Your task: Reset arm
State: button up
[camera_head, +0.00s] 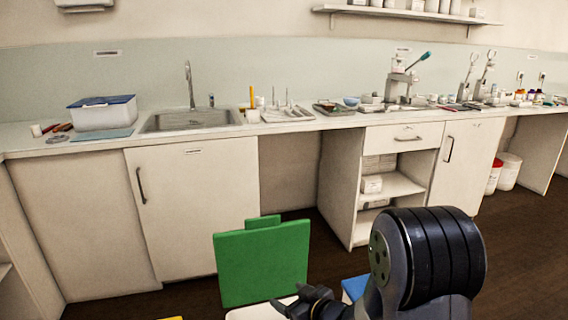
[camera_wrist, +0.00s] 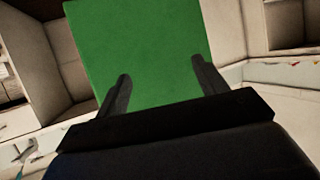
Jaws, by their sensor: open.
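My gripper (camera_wrist: 158,85) is open in the wrist view, with its two dark fingers apart and nothing seen between them. A green board (camera_wrist: 145,45) stands beyond the fingers and fills the middle of that view. In the head view my gripper (camera_head: 290,307) is at the bottom edge, partly cut off, just below and in front of the same green board (camera_head: 262,262). I cannot tell whether the fingers touch the board. My dark arm bends at the lower right of the head view.
A long counter (camera_head: 285,126) runs along the wall with a sink (camera_head: 190,120), a lidded tub (camera_head: 103,112) and lever tools (camera_head: 400,82). Blue (camera_head: 354,288) and white (camera_head: 248,314) items lie low near my gripper. Dark floor (camera_head: 520,240) is clear at the right.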

jog(key=s+d+r+m+t+h+p, duration=0.1)
jog(key=d+r+m+h+p, duration=0.2)
jog(key=d+r+p, duration=0.3)
jog(key=s+d+r+m+t+h+p, duration=0.1)
jog(key=d+r+m+h+p, duration=0.3)
jog(key=r+p, duration=1.1)
jog(key=shift+s+d+m+t+h+p, duration=0.35)
jog(key=shift+s+d+h+p, duration=0.3)
jog(key=shift+d+p, duration=1.4)
jog(key=shift+a+p, duration=0.4)
